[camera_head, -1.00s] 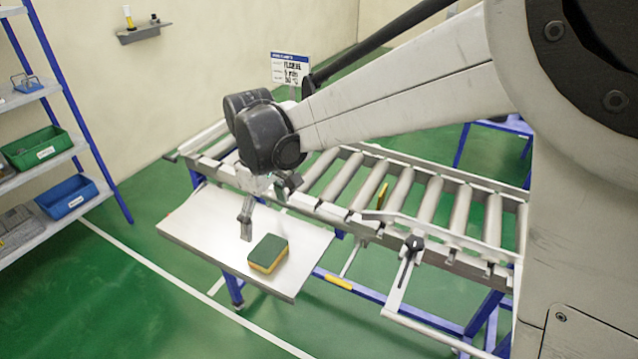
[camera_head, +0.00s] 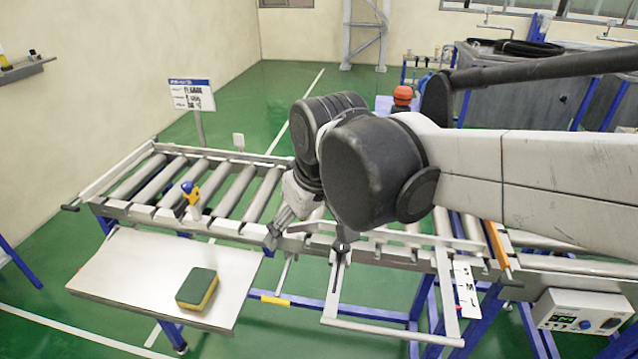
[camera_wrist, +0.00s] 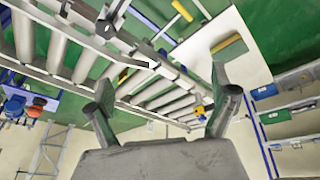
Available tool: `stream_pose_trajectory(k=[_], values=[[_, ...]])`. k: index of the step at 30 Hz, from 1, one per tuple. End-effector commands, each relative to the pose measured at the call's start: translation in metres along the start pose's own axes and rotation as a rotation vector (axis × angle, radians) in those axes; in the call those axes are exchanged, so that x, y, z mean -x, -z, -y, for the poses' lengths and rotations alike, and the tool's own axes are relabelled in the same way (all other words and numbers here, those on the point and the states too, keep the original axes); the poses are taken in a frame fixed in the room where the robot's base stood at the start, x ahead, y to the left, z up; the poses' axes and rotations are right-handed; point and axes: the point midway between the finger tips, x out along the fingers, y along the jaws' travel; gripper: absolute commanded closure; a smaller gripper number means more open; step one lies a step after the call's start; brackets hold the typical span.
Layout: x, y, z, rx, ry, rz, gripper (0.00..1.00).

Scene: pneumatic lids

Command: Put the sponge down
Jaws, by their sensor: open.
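The sponge (camera_head: 197,288), green on top with a yellow underside, lies flat on the light side table (camera_head: 130,262), near its front right corner. The sponge also shows in the wrist view (camera_wrist: 229,46) on the same pale top. My gripper (camera_head: 274,238) is to the right of the sponge and apart from it, over the front rail of the roller conveyor. In the wrist view my gripper (camera_wrist: 162,112) has its two fingers spread wide with nothing between them.
The roller conveyor (camera_head: 236,186) runs behind the table, with a blue and yellow object (camera_head: 190,192) on it. A sign (camera_head: 192,95) stands behind it. A metal bar frame (camera_head: 385,335) juts out in front. A control box (camera_head: 575,312) is at the lower right. The table's left part is clear.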

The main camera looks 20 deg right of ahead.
Motion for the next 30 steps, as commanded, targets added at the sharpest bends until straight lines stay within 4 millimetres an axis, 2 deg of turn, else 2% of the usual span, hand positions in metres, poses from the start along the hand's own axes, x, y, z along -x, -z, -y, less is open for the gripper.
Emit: stream_pose_trajectory(k=[1, 9, 15, 20, 30], values=[[0.005, -0.015, -0.009, -0.043, -0.015, -0.021, 0.09], [0.020, -0.077, -0.039, -0.261, -0.085, -0.141, 0.09], [0.022, -0.108, -0.050, -0.370, -0.122, -0.207, 0.09], [0.022, -0.117, -0.053, -0.403, -0.133, -0.229, 0.09], [0.020, -0.118, -0.053, -0.406, -0.134, -0.231, 0.09]])
